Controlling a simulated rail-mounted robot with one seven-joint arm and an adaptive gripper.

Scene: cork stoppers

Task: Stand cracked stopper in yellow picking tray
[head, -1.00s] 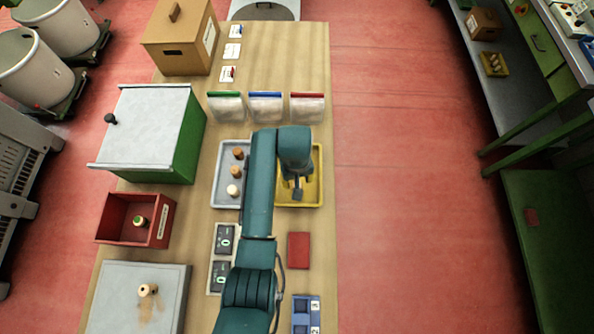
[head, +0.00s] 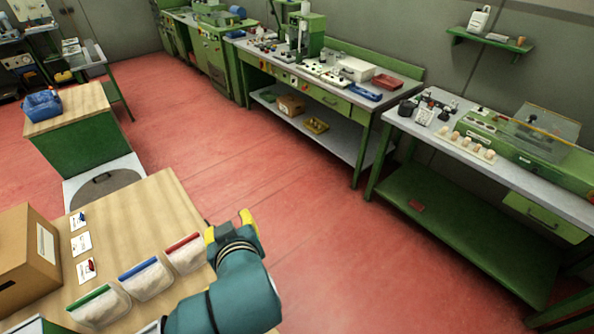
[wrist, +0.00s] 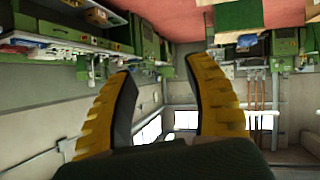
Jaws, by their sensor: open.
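My gripper (head: 229,226) is raised above the front table's right edge in the head view. In the wrist view its yellow fingers (wrist: 165,100) are spread with nothing between them, and the room behind looks upside down. The table's yellow tray, seen under the arm earlier, is out of view now. Several cork-coloured stoppers (head: 472,146) stand in a row on the right bench. I cannot make out a cracked one among them.
The wooden table (head: 150,212) holds a cardboard box (head: 22,255) and bags with green, blue (head: 145,280) and red tops. Red floor (head: 330,240) lies open between this table and the green benches. A wall shelf (head: 490,39) is at upper right.

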